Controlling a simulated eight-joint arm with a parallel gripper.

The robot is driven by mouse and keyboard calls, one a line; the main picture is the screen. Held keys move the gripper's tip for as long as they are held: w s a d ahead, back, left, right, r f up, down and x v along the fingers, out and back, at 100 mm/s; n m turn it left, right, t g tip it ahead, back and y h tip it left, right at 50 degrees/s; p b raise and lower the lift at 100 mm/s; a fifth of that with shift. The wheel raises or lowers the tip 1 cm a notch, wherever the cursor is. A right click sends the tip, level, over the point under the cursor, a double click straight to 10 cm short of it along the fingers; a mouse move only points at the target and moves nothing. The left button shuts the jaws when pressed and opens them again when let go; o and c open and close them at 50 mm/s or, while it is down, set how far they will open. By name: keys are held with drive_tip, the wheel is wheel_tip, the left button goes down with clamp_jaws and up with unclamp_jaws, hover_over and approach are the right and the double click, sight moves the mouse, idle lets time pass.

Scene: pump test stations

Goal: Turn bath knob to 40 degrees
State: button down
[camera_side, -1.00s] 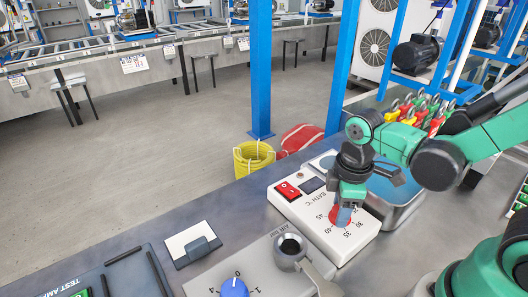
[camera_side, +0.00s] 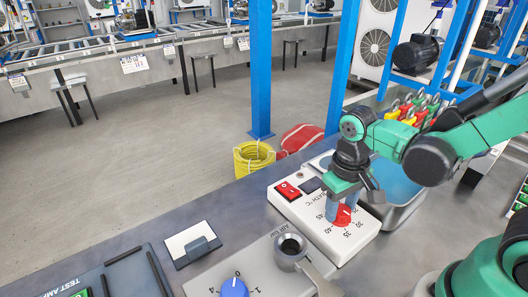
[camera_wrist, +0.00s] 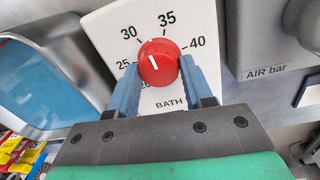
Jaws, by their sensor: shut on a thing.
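The red bath knob (camera_side: 343,215) is on the white panel of the bath unit (camera_side: 305,215). In the wrist view the knob (camera_wrist: 165,72) carries a short white mark left of its centre. The mark appears to point up and left, towards the 30 side, not at 40; its exact reading is hard to tell. Printed numbers 25, 30, 35 and 40 ring the knob, with 20 partly hidden. My gripper (camera_wrist: 160,64) has its two blue-grey fingers on opposite sides of the knob, shut on it. The side view shows my gripper (camera_side: 342,205) above the panel.
A red switch (camera_side: 288,191) sits on the same unit. The blue bath basin (camera_side: 398,187) is behind the gripper. The air unit, with a grey fitting (camera_side: 290,250) and a blue knob (camera_side: 234,289), stands beside it.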

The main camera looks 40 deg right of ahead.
sight(341, 207)
drive_tip(key=m, duration=0.4)
drive_tip(key=shift+m, duration=0.4)
drive_tip(key=m, duration=0.3)
drive_tip(key=shift+d+m, duration=0.1)
drive_tip(key=shift+m, duration=0.2)
drive_tip(key=m, duration=0.4)
drive_tip(key=shift+g, duration=0.3)
drive_tip(key=shift+s+m+y, duration=0.1)
drive_tip(key=shift+m+y, duration=0.2)
drive_tip(key=shift+m, duration=1.8)
drive_tip(key=shift+c, duration=1.7)
unclamp_jaws()
drive_tip(key=shift+d, duration=0.1)
drive_tip(key=shift+r, duration=2.85)
